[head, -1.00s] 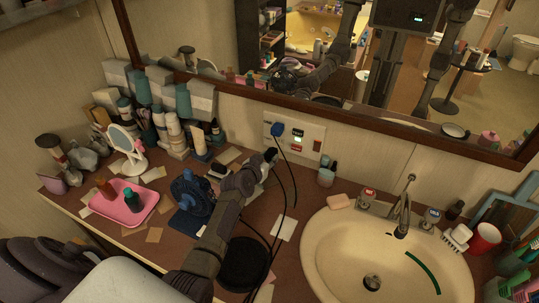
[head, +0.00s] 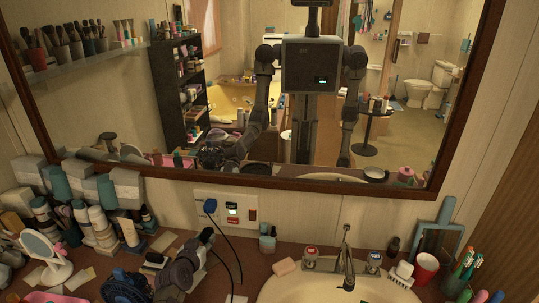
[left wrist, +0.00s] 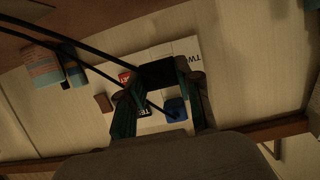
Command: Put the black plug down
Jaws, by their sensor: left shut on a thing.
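My left gripper (head: 207,236) is shut on the black plug (left wrist: 157,74), just in front of the wall outlet plate (head: 240,199) and a little below it. In the left wrist view the dark plug sits between the two fingers, with the pale plate behind it. I cannot tell whether the plug touches the plate. A blue plug (head: 210,206) is in the left part of the plate, with a dark cord hanging from it. In the head view the black plug is mostly hidden by the gripper. My right gripper shows at most as a small reflection in the mirror.
The brown counter (head: 215,285) has small free patches near my left arm. A blue fan (head: 126,288) stands to the left and a sink (head: 310,292) to the right. A soap bar (head: 285,267) and small bottles (head: 268,240) are close by. The mirror (head: 240,100) is above.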

